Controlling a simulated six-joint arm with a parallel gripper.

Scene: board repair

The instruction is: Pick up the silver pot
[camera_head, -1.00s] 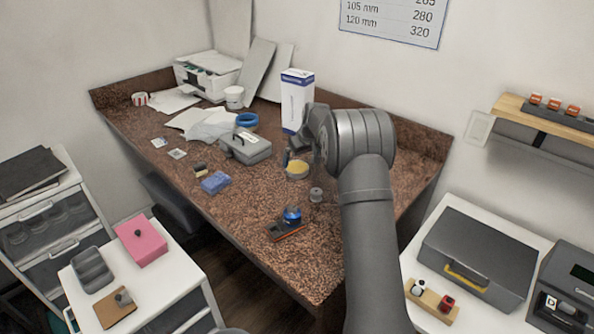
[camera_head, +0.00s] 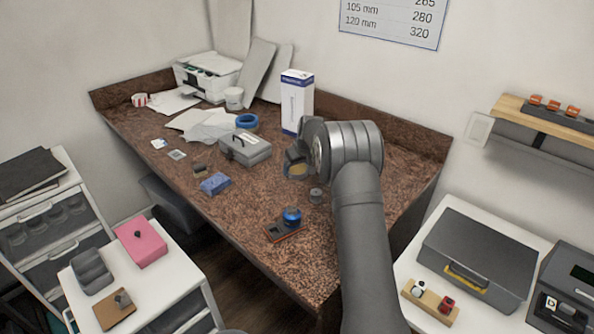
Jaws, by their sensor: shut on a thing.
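The silver pot (camera_head: 300,171), a round low tin with a yellow-tan top, is at my gripper (camera_head: 296,164) near the middle of the brown speckled bench. My gripper is shut on it, and its fingers and wrist hide part of the pot. I cannot tell whether the pot touches the bench. A small grey cylinder (camera_head: 316,196) stands just in front of it to the right, apart from the gripper.
A white-and-blue box (camera_head: 296,102) stands behind the gripper. A grey case (camera_head: 246,149) and a blue block (camera_head: 215,184) are to the left. A dark board with a blue round part (camera_head: 291,216) lies in front. The bench's front left is clear.

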